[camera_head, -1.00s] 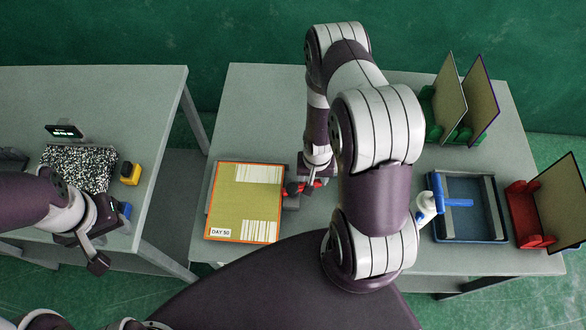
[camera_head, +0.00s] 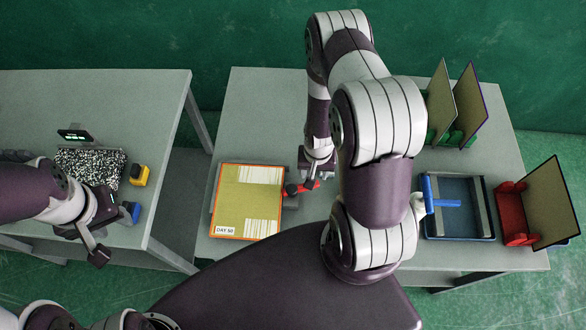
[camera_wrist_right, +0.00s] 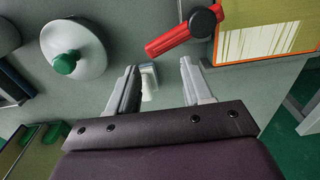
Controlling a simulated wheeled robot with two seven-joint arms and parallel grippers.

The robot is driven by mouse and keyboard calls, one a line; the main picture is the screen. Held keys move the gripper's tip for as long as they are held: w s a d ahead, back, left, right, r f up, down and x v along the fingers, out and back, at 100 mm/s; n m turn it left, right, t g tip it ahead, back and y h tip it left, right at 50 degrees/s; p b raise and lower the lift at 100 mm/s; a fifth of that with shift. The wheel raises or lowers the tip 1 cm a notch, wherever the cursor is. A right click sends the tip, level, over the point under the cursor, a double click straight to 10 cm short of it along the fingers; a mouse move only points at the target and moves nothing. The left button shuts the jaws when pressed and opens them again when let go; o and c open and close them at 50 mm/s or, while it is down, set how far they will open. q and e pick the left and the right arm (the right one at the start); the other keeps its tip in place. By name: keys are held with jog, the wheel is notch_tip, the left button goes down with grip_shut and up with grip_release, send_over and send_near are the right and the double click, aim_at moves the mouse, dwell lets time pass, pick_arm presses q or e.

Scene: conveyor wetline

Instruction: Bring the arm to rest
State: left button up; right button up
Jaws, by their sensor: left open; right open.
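My left gripper (camera_head: 100,238) hangs at the front of the left table, near a blue block (camera_head: 130,212) and a speckled black-and-white pad (camera_head: 92,167). It is open with nothing seen between its fingers. My right arm rises in the middle of the head view and bends down over the middle table; its own links partly hide the right gripper (camera_head: 314,164). In the right wrist view the right gripper (camera_wrist_right: 158,75) is open and empty, above the grey table. A small pale object (camera_wrist_right: 149,82) shows beyond its fingers.
An orange-edged board marked DAY 50 (camera_head: 248,200) lies beside a red-handled clamp (camera_head: 302,187). A blue tray (camera_head: 458,215) with a blue-handled tool (camera_head: 440,202), a red holder (camera_head: 515,215) and upright panels (camera_head: 468,105) stand right of my arm.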

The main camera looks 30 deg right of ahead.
jog(key=shift+w+f, duration=0.1)
jog(key=shift+w, duration=0.1)
jog(key=shift+s, duration=0.2)
jog(key=s+a+r+n+t+b, duration=0.1)
jog(key=s+a+r+n+b, duration=0.2)
jog(key=b, duration=1.2)
jog(key=a+r+n, duration=0.3)
jog(key=a+r, duration=0.3)
jog(key=r, duration=0.2)
jog(key=shift+r+n, duration=0.25)
jog(key=shift+n, duration=0.05)
jog(key=shift+d, duration=0.15)
